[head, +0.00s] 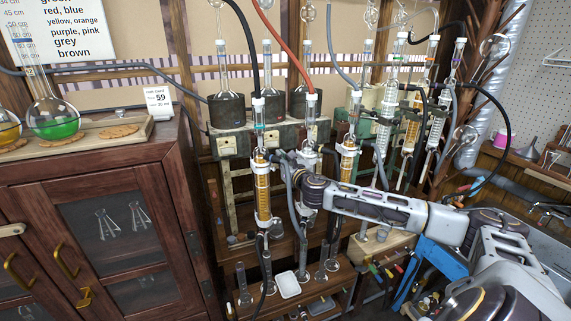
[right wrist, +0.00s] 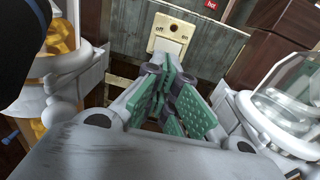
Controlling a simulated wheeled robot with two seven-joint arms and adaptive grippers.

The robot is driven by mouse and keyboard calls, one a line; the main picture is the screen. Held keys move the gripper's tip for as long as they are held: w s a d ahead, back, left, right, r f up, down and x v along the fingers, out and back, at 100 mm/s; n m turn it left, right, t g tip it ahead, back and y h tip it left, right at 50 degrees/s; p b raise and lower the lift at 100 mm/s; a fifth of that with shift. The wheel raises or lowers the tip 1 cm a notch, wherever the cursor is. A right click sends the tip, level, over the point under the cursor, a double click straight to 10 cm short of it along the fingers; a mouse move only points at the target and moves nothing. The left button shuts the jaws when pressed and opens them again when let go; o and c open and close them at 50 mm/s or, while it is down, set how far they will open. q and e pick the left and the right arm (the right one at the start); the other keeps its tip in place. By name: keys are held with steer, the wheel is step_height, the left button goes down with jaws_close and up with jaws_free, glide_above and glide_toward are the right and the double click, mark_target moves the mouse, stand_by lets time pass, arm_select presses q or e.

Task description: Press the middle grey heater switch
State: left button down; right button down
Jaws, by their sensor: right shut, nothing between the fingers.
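A cream switch plate (right wrist: 172,38) with a white rocker, marked "off" and "on", is at the top of the right wrist view. My right gripper (right wrist: 172,100) has green finger pads. It is shut and empty, with its fingertips just below the rocker and overlapping the plate's lower part; I cannot tell if they touch. In the head view the right gripper (head: 277,158) reaches in from the right, between glass columns, in front of the grey heater panel. A switch (head: 228,145) shows at the panel's left, and another (head: 272,138) above my gripper. My left gripper is not in view.
Dark heating mantles with flasks (head: 227,108) sit above the panel. A wooden cabinet (head: 90,170) stands at the left.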

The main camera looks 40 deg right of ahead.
steer(key=shift+s+a, duration=0.15)
steer(key=shift+s, duration=0.7)
steer(key=shift+s+a, duration=0.15)
steer(key=shift+s, duration=0.65)
